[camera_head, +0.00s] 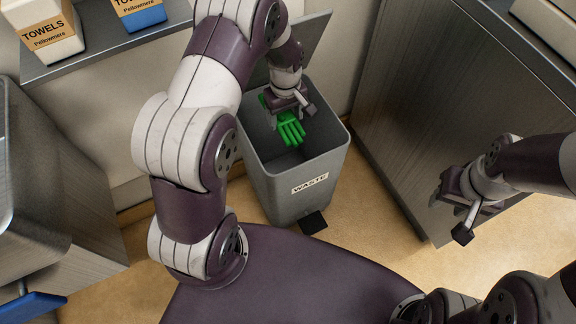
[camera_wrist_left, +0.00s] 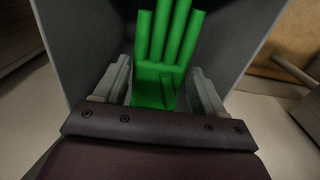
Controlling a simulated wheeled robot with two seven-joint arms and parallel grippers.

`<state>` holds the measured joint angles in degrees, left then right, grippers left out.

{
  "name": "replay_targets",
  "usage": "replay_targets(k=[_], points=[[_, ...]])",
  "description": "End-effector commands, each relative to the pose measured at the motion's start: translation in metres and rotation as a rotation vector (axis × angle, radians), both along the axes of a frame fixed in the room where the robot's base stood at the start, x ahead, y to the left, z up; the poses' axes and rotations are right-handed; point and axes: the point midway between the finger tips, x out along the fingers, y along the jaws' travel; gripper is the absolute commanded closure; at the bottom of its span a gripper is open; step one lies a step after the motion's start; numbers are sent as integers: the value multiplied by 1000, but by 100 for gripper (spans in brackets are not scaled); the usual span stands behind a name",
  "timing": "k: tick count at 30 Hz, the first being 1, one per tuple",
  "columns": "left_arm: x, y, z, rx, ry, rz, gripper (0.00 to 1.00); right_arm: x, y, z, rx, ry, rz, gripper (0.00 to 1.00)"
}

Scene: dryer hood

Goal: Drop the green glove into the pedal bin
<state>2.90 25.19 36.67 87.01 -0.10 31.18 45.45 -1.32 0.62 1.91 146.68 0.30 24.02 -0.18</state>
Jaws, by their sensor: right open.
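The green glove (camera_head: 290,129) hangs fingers-down from my left gripper (camera_head: 288,110), over the open mouth of the grey pedal bin (camera_head: 313,186). In the left wrist view, the glove (camera_wrist_left: 160,85) sits between the two fingers of my left gripper (camera_wrist_left: 160,88), which close on its palm from both sides. The bin's walls (camera_wrist_left: 75,50) surround it there. The bin is labelled WASTE and its lid (camera_head: 307,37) stands raised at the back. My right gripper (camera_head: 462,205) is open and empty, to the right of the bin.
A metal cabinet (camera_head: 430,110) stands right of the bin. A shelf (camera_head: 100,48) with towel boxes (camera_head: 47,30) is at the back left. A grey metal unit (camera_head: 60,190) stands at the left.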

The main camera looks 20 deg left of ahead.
Motion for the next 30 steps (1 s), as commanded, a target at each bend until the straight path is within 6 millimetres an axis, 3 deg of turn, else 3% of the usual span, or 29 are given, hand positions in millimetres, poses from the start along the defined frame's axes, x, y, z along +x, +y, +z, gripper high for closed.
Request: replay_targets(k=[1, 3, 12, 14, 24, 30], points=[[0, 0, 0, 0, 0, 0, 14, 0, 0, 0, 0, 0, 0, 57], [0, 0, 0, 0, 0, 0, 1, 0, 0, 0, 0, 0, 0, 57], [0, 0, 5, 0, 0, 0, 1, 0, 0, 2, 0, 0, 0, 57], [1, 0, 14, 0, -3, 0, 1, 0, 0, 6, 0, 0, 0, 57], [1, 0, 102, -1, -2, 0, 1, 0, 0, 33, 0, 0, 0, 57], [0, 0, 125, 0, 0, 0, 1, 0, 0, 38, 0, 0, 0, 57]])
